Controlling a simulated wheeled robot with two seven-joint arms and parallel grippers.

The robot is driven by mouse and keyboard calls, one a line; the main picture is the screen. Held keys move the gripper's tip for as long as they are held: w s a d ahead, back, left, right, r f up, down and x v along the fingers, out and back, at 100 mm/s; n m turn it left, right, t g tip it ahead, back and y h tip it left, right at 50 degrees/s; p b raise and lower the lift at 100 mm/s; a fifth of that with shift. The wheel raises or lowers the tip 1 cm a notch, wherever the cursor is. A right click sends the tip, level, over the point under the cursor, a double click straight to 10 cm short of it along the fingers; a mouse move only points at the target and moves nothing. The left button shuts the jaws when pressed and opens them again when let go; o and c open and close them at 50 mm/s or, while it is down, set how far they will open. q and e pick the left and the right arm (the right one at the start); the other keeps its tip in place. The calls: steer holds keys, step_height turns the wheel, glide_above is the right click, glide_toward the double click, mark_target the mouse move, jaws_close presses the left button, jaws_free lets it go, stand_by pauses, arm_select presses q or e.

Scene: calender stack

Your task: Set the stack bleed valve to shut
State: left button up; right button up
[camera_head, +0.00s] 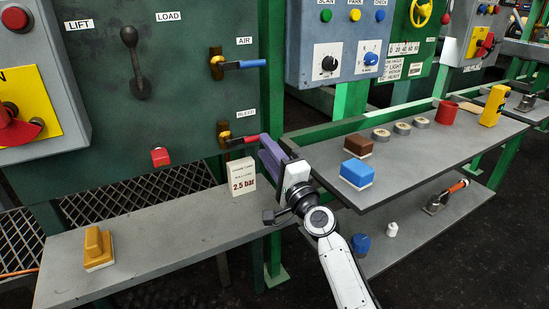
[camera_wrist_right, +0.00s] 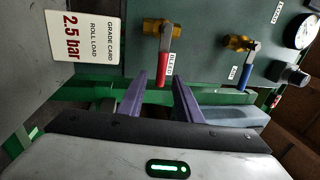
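The bleed valve has a brass body (camera_head: 224,134) and a red lever (camera_head: 243,140) on the green panel, below the BLEED label. The lever points right, roughly level, in the head view; in the right wrist view the red lever (camera_wrist_right: 165,68) hangs down from its brass body. My right gripper (camera_head: 266,146) is at the free end of the lever. In the right wrist view its two purple fingers (camera_wrist_right: 160,88) are apart, with the lever's end showing between their tips; I cannot tell whether they touch it. My left gripper is not in view.
The air valve's blue lever (camera_head: 252,64) is above, also pointing right. A 2.5 bar card (camera_head: 242,178) stands on the left shelf (camera_head: 170,234) just below the bleed valve. A yellow block (camera_head: 97,246) lies there too. The right shelf (camera_head: 400,172) holds several blocks and weights.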

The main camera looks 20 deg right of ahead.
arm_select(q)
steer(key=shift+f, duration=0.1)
arm_select(e)
steer(key=v, duration=0.5)
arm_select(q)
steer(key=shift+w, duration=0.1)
